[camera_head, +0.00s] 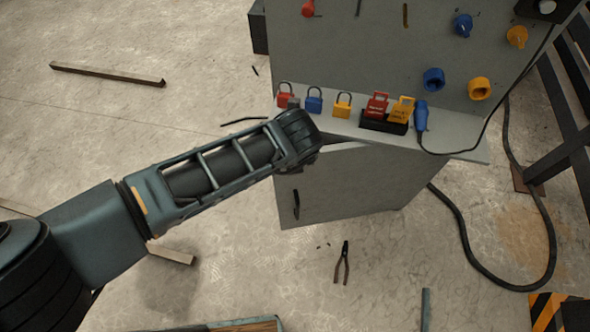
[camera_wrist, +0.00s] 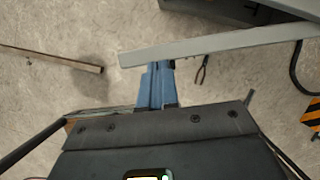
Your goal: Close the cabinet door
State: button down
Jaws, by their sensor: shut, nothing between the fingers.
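The grey cabinet (camera_head: 470,150) stands at the centre right under a panel. Its door (camera_head: 345,190) has a dark handle (camera_head: 295,205) near its left edge and stands partly open, with a dark gap below the shelf. In the wrist view the door (camera_wrist: 215,44) shows as a pale strip seen from above, with the dark cabinet inside (camera_wrist: 230,8) beyond. My gripper (camera_wrist: 157,70) is shut and empty, its blue fingertips beside the near side of the door toward its left, free end. I cannot tell whether they touch it. In the head view my arm's end hides the gripper.
Several padlocks and tags (camera_head: 342,105) sit on the shelf above the door. Pliers (camera_head: 343,262) lie on the floor before the cabinet. A black cable (camera_head: 465,235) loops at the right. A bar (camera_head: 108,74) lies at the left. Floor around the door is mostly clear.

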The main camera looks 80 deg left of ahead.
jog(key=shift+s+a, duration=0.1)
jog(key=shift+a, duration=0.6)
